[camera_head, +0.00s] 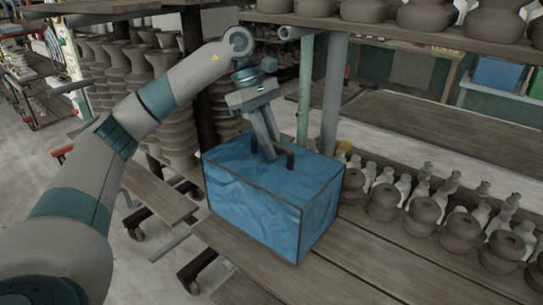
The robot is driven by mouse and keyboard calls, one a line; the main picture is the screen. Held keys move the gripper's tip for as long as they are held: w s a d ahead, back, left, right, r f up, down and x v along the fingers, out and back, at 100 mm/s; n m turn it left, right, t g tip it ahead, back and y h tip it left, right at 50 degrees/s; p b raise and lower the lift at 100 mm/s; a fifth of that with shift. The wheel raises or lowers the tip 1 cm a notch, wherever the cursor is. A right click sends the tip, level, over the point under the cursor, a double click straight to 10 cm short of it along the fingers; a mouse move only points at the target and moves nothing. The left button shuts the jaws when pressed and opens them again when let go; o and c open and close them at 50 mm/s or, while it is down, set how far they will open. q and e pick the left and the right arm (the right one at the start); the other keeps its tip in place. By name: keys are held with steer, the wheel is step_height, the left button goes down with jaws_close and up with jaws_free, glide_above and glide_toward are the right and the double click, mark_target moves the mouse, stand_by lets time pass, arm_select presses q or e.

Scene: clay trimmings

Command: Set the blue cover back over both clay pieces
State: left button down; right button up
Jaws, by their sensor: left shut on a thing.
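The blue cover (252,215) is a box shape with dark edges and a dark handle (290,156) on its top. It stands at the near left end of the wooden bench, and its lower left part reaches the bench edge. My left gripper (271,152) comes down from above and is shut on the handle. Whether the cover rests on the bench or hangs just above it is hard to tell. No clay pieces show under the cover; anything beneath it is hidden. My right gripper is not in view.
Rows of small clay pots (384,201) and pale bottles stand along the bench right of the cover. The bench planks (370,255) in front are bare. A green post (305,90) and an upper shelf (400,32) with pots are close behind the arm. Stacked vases stand behind left.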

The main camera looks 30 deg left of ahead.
arm_select(q)
steer(key=shift+f, duration=1.75)
steer(key=c, duration=1.7)
jaws_free()
steer(key=shift+c, duration=0.2)
steer(key=shift+v, duration=6.1)
